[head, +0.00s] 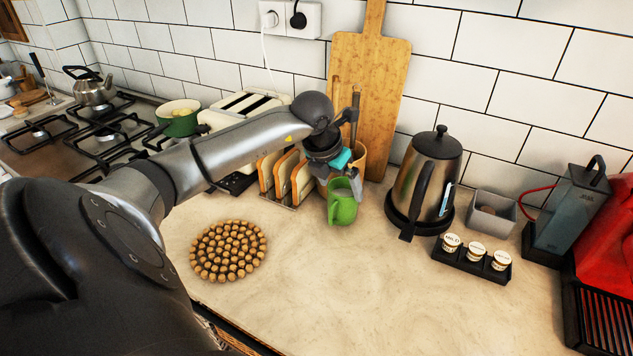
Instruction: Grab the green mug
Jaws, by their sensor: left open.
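My left gripper (346,180) is at the mug's top edge, coming from above and behind. It is open, with a teal part showing by the mug's rim. The gripper and wrist hide part of the mug's top and the fingertips, so I cannot tell whether they touch the mug. My right gripper is not in view.
A toast rack (292,203) is close left of the mug. A wooden utensil holder (358,160) and cutting board (370,75) are behind it. A black-and-steel kettle (430,175) stands to the right. A cork trivet (228,250) lies front left. The counter in front is clear.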

